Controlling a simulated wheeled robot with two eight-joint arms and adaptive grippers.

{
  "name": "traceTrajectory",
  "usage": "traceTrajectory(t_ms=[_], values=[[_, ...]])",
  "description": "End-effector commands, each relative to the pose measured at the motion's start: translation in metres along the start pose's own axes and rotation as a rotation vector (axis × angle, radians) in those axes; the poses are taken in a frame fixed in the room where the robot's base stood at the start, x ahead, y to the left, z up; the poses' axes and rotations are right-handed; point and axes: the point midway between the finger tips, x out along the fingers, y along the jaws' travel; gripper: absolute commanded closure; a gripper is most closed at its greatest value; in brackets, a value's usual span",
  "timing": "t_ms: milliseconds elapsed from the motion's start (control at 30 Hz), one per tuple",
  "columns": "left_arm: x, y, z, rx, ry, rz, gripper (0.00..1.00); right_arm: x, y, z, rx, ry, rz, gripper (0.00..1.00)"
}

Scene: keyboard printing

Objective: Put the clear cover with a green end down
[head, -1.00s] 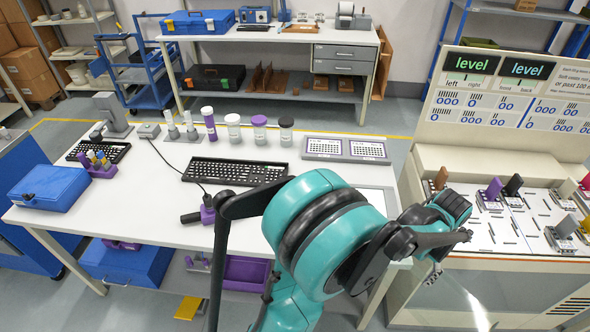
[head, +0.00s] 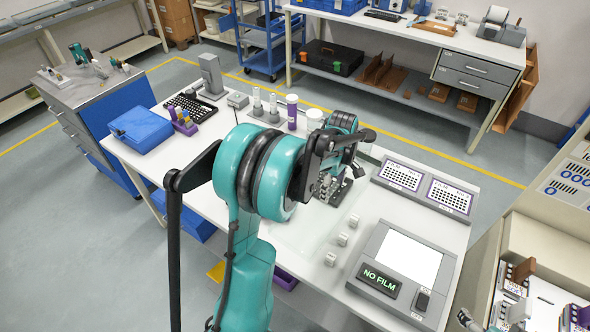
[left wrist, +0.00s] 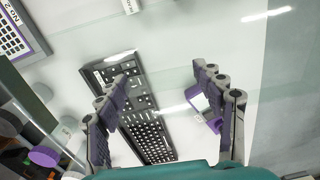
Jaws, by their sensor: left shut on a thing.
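My left gripper (head: 337,180) hangs above the middle of the white table, partly hidden by my own arm. Its two fingers stand wide apart in the left wrist view (left wrist: 168,92), shut on the clear cover. The cover shows faintly as a see-through sheet over the table (head: 297,228), with bright reflections in the left wrist view (left wrist: 175,108). Its green end cannot be made out. A black keyboard (left wrist: 135,115) lies below the cover; in the head view it is mostly hidden.
A grey device marked NO FILM (head: 405,255) stands at the table's right end, with small white blocks (head: 342,240) beside it. Two key charts (head: 425,188) lie behind it. White and purple containers (head: 291,112) stand along the back; a blue box (head: 140,128) is at left.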

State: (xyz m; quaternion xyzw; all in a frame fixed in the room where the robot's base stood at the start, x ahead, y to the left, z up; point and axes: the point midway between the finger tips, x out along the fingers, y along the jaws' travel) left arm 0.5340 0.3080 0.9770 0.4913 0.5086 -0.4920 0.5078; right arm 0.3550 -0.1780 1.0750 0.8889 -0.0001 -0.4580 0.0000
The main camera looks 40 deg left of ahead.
Motion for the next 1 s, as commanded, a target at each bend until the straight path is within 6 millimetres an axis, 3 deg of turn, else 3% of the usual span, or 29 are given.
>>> traceTrajectory(t_ms=[33, 300, 500, 733, 1000], values=[[-0.005, 0.004, -0.017, -0.158, 0.000, 0.000, 0.86, -0.005, 0.000, -0.004, 0.000, 0.000, 0.000, 0.18], [-0.015, 0.016, -0.101, -1.050, 0.000, 0.000, 0.86, -0.019, 0.000, -0.014, 0.000, 0.000, 0.000, 0.18], [-0.018, 0.016, -0.142, -1.489, 0.000, 0.000, 0.86, -0.025, 0.000, -0.018, 0.000, 0.000, 0.000, 0.18], [-0.010, 0.024, -0.163, -1.652, 0.000, 0.000, 0.86, -0.024, 0.000, -0.017, 0.000, 0.000, 0.000, 0.18], [0.029, 0.074, -0.198, -1.651, 0.000, 0.000, 0.86, -0.014, 0.000, -0.010, 0.000, 0.000, 0.000, 0.18]])
